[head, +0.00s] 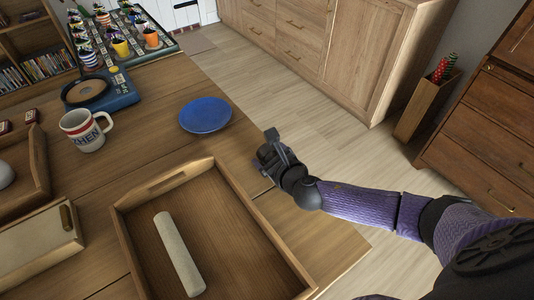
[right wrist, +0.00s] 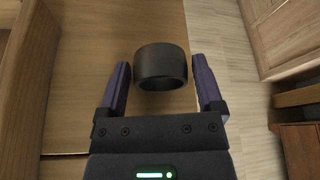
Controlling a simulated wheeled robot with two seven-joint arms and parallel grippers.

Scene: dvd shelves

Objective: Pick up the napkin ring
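The napkin ring (right wrist: 161,68) is a dark, short, hollow ring in the right wrist view. It sits on the wooden table near its right edge, between the tips of my right gripper's two purple fingers. My right gripper (head: 268,152) is open, with a visible gap between each finger and the ring. In the head view the gripper is over the table's right edge, and I cannot make out the ring there, as the hand covers that spot. My left gripper is not in view.
A wooden tray (head: 138,235) holding a pale roll (head: 179,254) lies just left of my right gripper. A blue plate (head: 205,115) is farther back. A mug (head: 85,130) and a pan (head: 86,91) stand at left. Open floor lies right of the table.

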